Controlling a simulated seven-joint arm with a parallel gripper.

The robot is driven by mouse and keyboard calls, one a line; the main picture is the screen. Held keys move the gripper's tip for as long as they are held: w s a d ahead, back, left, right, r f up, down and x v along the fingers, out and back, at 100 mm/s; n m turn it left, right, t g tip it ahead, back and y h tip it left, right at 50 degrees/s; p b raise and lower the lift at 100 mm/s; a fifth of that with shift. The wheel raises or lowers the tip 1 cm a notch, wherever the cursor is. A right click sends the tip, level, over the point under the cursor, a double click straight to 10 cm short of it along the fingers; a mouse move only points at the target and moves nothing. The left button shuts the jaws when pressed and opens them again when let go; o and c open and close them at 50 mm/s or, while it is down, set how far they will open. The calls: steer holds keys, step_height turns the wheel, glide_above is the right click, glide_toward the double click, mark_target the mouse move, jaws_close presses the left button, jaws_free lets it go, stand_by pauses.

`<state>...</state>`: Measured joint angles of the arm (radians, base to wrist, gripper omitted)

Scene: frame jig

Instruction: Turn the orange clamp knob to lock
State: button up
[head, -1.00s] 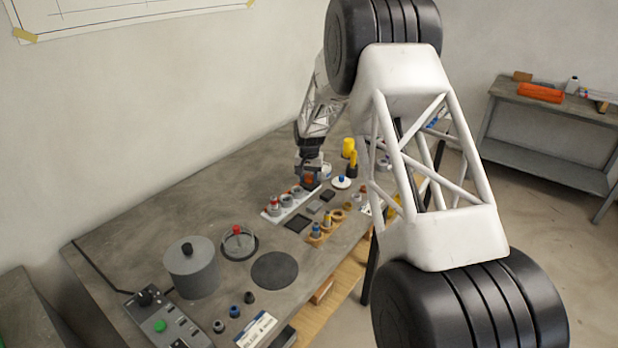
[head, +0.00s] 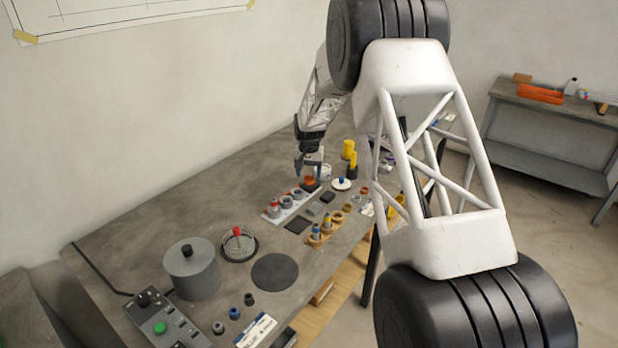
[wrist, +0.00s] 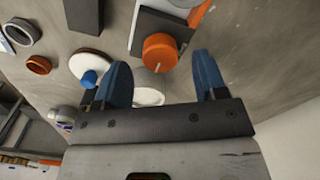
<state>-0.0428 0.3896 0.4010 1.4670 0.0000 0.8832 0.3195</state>
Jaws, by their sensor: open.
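The orange clamp knob (wrist: 160,52) shows in the wrist view as a round knob with a pale mark near its edge, beside a dark block (wrist: 162,28). In the head view the knob (head: 310,181) sits at the far end of the white strip. My gripper (wrist: 168,80) is open and empty, with its two blue fingers apart. The knob lies beyond the fingertips, roughly in line with the gap, and is not between them. In the head view my gripper (head: 309,172) hangs just above and behind the knob.
A white disc with a blue knob (wrist: 90,78) lies close to the left finger; it also shows in the head view (head: 341,184). Yellow cylinders (head: 349,152) stand behind it. A white strip with grey cups (head: 272,217) lies in front. The table to the left is clear.

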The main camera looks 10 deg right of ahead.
mark_target(309, 178)
step_height(309, 178, up, 5)
steer(key=shift+f, duration=0.1)
stand_by(0.3)
steer(key=shift+s+r, duration=0.2)
steer(key=shift+r, duration=0.1)
steer(key=s+d+r, duration=0.1)
steer(key=s+r, duration=0.6)
steer(key=s, duration=0.3)
steer(key=s+d+r+n+t, duration=0.1)
steer(key=s+r, duration=0.5)
steer(key=s, duration=0.3)
steer(key=s+d+r, duration=0.1)
steer(key=s+r, duration=0.6)
steer(key=s, duration=0.3)
steer(key=s+d+f+n+t, duration=0.1)
steer(key=s+f+n, duration=0.1)
steer(key=s, duration=3)
steer(key=shift+s+d+t, duration=0.15)
steer(key=shift+s+t, duration=0.15)
steer(key=shift+s, duration=0.05)
